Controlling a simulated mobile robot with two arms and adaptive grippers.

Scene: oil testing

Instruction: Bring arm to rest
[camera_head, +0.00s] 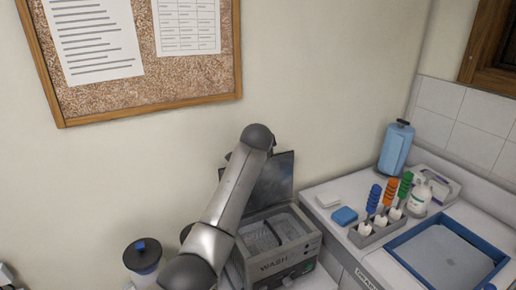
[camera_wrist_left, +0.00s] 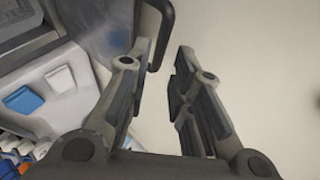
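In the head view one of my arms reaches up from the bottom centre, in front of the grey machine marked WASH (camera_head: 281,262) and its raised dark lid (camera_head: 273,183). The gripper at its far end is mostly hidden behind the arm. In the left wrist view my left gripper (camera_wrist_left: 165,50) is open and empty, its fingers apart with the pale wall behind. The edge of the dark lid (camera_wrist_left: 158,14) shows close beside the left finger. My right gripper is in neither view.
A blue pad (camera_head: 344,216), a rack (camera_head: 377,229) of items with coloured handles, a blue-rimmed tray (camera_head: 402,262) and a blue container (camera_head: 395,148) stand on the right counter. A dark-lidded container (camera_head: 142,256) stands left of the arm. A corkboard (camera_head: 180,85) hangs above.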

